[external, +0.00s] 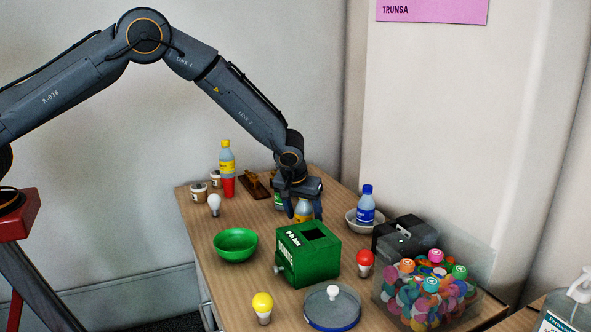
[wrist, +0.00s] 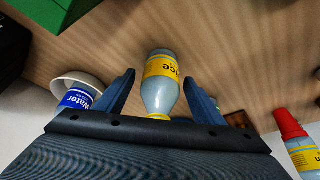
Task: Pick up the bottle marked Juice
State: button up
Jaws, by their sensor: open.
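The Juice bottle (wrist: 159,92) is grey with a yellow label on which the letters "ice" show. In the wrist view it lies between my gripper's two dark fingers (wrist: 159,78), with a gap visible on each side. In the external view my gripper (external: 304,208) is open and points down over this bottle (external: 303,216), low above the table.
A green box (external: 293,262) stands just in front. A Water bottle (external: 366,208) stands in a white bowl to the right. A green-labelled item (external: 277,201) is partly hidden behind my gripper. A green bowl (external: 235,249) sits left.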

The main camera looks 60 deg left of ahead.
jog(key=c, duration=1.1)
jog(key=shift+c, duration=0.2)
